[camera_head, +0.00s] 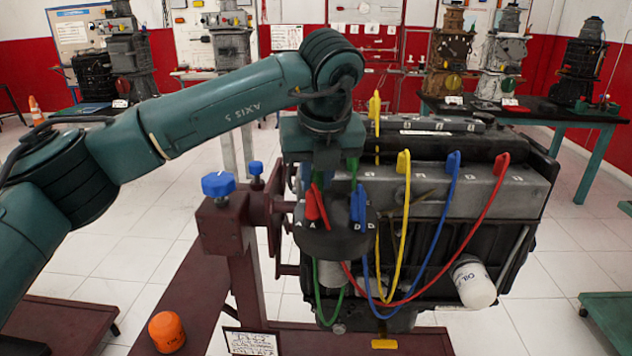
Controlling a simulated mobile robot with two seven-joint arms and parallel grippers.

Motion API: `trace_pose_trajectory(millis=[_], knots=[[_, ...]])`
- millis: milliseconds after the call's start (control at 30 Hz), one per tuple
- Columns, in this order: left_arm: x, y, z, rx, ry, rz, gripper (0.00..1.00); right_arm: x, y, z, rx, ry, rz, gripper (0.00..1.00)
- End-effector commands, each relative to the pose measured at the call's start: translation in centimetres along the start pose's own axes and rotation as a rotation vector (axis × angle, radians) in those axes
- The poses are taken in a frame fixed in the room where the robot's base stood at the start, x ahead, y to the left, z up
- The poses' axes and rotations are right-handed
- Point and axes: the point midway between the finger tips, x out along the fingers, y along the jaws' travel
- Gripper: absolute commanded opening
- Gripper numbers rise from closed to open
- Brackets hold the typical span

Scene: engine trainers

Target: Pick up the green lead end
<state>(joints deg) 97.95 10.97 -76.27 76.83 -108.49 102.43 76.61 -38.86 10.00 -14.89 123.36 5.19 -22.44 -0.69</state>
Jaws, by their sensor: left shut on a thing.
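My left gripper (334,188) points down over the dark round cap (335,236) with lettered positions. Its jaws are shut on the green lead end (352,168), which is mostly hidden by the gripper. The green lead (328,318) hangs in a loop below the cap. A red lead end (316,207) and a blue lead end (358,207) stand on the cap, close beside the jaws. My right gripper is not in view.
Yellow (403,163), blue (453,164) and red (501,165) lead ends stand along the engine (450,220), their leads hanging in front. A blue knob (218,184) tops the stand's left side. An orange filter (166,332) sits lower left.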

Motion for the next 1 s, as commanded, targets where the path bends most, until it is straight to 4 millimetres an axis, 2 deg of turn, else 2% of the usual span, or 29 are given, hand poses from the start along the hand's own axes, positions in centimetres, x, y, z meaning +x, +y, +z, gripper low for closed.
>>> trace_pose_trajectory(millis=[200,667,767,1000], knots=[[0.0,0.0,0.0,0.000,0.000,0.000,0.00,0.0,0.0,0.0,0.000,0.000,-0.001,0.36],[-0.5,0.0,0.2,-0.001,-0.002,-0.001,0.00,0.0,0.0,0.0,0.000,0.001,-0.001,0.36],[-1.7,-0.1,0.7,-0.002,-0.004,-0.001,0.00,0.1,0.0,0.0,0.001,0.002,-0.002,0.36],[-6.2,-0.1,2.6,-0.002,-0.004,-0.002,0.00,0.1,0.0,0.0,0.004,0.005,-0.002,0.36]])
